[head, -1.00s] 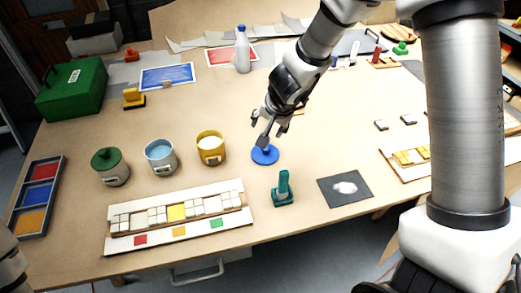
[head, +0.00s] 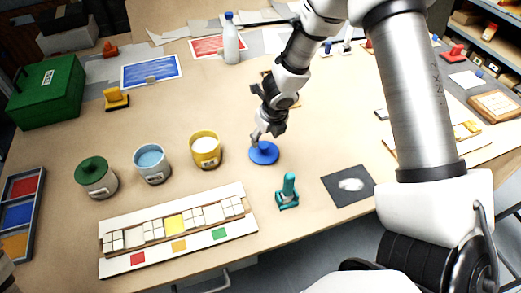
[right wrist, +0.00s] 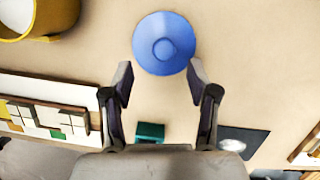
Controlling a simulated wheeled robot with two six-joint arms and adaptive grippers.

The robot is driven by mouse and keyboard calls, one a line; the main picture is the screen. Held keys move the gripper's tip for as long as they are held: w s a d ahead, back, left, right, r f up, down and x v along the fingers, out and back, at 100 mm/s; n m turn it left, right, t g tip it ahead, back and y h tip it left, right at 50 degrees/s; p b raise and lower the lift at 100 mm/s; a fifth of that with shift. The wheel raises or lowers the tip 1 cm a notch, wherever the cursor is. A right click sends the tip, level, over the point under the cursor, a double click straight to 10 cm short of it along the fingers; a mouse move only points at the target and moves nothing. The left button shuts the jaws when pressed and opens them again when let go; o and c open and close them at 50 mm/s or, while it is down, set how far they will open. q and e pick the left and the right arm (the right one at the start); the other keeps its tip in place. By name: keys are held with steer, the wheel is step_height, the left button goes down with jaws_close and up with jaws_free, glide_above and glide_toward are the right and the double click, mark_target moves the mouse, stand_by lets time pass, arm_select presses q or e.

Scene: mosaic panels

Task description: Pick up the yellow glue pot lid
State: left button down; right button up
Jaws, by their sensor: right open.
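A round blue lid with a raised knob (head: 265,155) lies on the table to the right of the yellow glue pot (head: 207,155), which stands uncovered with pale contents. I see no yellow lid. My right gripper (head: 258,138) is just above the blue lid, pointing down. In the right wrist view, the blue lid (right wrist: 164,26) lies just beyond and partly between the open fingertips (right wrist: 160,66), with nothing held. A blue pot (head: 152,167) stands uncovered. A green-lidded pot (head: 95,180) stands at the left. My left gripper is not in view.
A teal stamp-like tool (head: 287,195) stands in front of the lid, beside a dark square sheet (head: 347,187). A white mosaic panel (head: 203,243) lies front left. A white bottle (head: 231,45) stands behind. The table around the lid is bare.

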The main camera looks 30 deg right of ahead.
mark_target(264, 146)
steer(key=shift+b+x, duration=0.3)
steer(key=shift+x, duration=0.7)
steer(key=x, duration=0.2)
steer(key=b+x, duration=0.1)
steer(key=x, duration=0.1)
steer(key=shift+s+d+f, duration=0.1)
steer(key=shift+d+f, duration=0.05)
steer(key=shift+d, duration=0.1)
steer(key=shift+w+f, duration=0.2)
steer(key=shift+w, duration=0.05)
steer(key=shift+r, duration=0.1)
steer(key=shift+s+r, duration=0.1)
steer(key=shift+s, duration=0.05)
steer(key=c, duration=1)
